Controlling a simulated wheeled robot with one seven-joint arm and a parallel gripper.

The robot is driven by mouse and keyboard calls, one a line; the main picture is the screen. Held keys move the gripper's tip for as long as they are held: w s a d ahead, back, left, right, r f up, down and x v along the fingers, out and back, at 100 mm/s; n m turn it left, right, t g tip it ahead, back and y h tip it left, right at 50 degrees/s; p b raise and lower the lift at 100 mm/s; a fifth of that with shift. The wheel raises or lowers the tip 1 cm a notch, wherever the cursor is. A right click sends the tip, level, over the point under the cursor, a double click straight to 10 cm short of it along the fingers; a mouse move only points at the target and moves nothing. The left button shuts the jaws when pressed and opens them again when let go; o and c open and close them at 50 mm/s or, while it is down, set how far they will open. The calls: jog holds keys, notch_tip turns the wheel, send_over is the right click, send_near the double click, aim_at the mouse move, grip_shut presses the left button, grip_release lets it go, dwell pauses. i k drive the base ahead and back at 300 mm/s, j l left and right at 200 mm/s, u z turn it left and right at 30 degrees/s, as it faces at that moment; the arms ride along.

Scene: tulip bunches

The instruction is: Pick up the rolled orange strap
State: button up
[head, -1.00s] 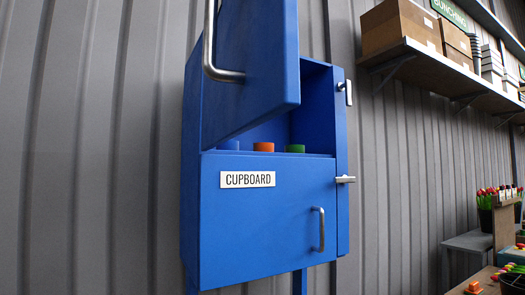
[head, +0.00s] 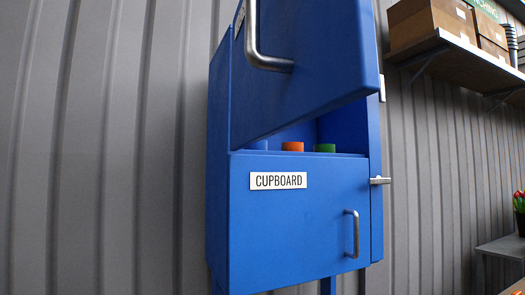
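The rolled orange strap (head: 292,146) sits inside the upper compartment of the blue cupboard (head: 300,220). Only its top part shows above the compartment's front edge. A green roll (head: 325,148) is just to its right and a blue roll (head: 259,145) to its left, partly hidden. The upper door (head: 310,70) stands part open and covers much of the compartment from this side. The lower door is closed. My gripper is not in view.
The upper door's metal handle (head: 255,40) juts out at the left. The lower door has a handle (head: 352,234), and a latch (head: 380,181) sticks out at the right. A shelf with cardboard boxes (head: 430,22) hangs at upper right.

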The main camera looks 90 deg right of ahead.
aim_at(299, 147)
jog(key=k+l+u, duration=0.45)
jog(key=k+u, duration=0.15)
jog(key=k, duration=0.15)
jog(key=k+l+u, duration=0.15)
jog(key=k, duration=0.8)
jog(key=k+l+u, duration=0.15)
jog(key=k, duration=0.85)
